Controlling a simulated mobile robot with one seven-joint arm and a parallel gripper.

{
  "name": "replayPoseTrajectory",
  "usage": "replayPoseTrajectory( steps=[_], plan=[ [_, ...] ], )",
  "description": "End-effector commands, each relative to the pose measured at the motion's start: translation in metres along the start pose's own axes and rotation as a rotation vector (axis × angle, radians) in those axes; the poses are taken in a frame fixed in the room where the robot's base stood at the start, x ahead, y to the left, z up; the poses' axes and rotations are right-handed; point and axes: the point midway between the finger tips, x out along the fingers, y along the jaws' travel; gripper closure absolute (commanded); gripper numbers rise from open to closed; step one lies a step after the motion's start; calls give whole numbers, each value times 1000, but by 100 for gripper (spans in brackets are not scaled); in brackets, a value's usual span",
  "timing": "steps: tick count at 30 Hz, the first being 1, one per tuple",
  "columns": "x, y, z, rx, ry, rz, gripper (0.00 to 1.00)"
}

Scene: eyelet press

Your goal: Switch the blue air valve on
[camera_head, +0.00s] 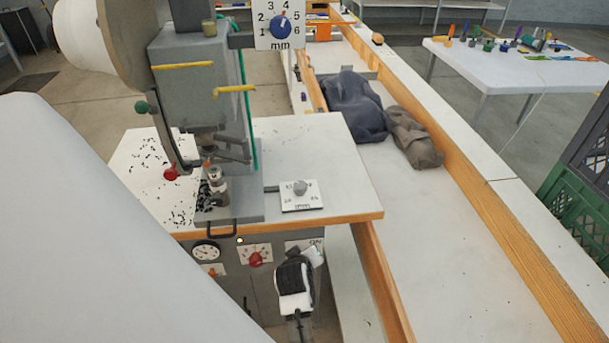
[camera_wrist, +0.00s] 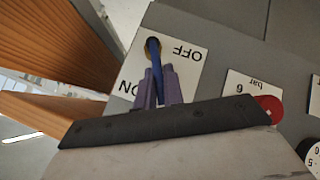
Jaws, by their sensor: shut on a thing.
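The blue air valve (camera_wrist: 154,56) is a blue lever on a dark pivot, seen close in the wrist view. It sits on a white plate (camera_wrist: 187,72) lettered OFF and ON, which appear upside down there. My gripper (camera_wrist: 158,78) has its two purple fingers closed on the lever, one on each side. The lever points from its pivot down the wrist picture, its end hidden between the fingers, beside the ON lettering. In the head view my gripper (camera_head: 296,275) is at the press's front panel, covering the lever; only part of the plate shows.
A red knob (camera_head: 256,259) with a bar scale and a round gauge (camera_head: 206,251) sit left of the valve on the panel. The table edge (camera_head: 340,219) overhangs above. A wooden rail (camera_head: 385,285) stands close on the right.

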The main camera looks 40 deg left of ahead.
Motion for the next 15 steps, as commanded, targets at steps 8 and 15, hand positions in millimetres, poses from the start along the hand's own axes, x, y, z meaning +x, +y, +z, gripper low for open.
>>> replayPoseTrajectory(
  steps=[8,15],
  plan=[
    [-2,12,2,172,47,-166,100],
    [0,19,4,277,79,-273,100]
  ],
)
